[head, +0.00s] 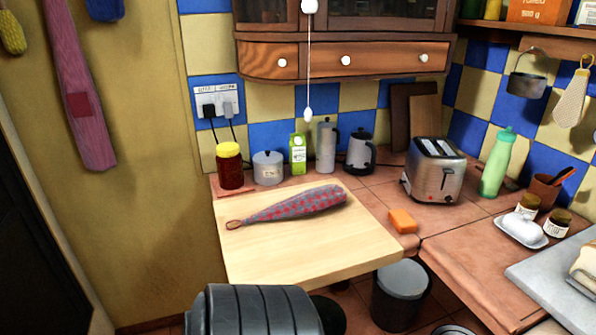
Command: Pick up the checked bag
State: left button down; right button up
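The checked bag (300,203) is long and narrow, with a red and grey pattern. It lies on its side on the pale wooden worktop (290,258) in the middle of the head view. Its thin end, with a small brown loop (234,224), points left toward the worktop's left edge. Its thicker end points right. Nothing touches it or covers it. Neither of my grippers shows in the head view.
Behind the bag stand a dark red jar (230,172), a grey pot (267,170), a green carton (298,158) and a metal canister (326,148). An orange block (402,221) and toaster (435,172) are to the right. The worktop's front is bare.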

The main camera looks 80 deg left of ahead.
aim_at(324, 199)
jog(key=u, duration=2.35)
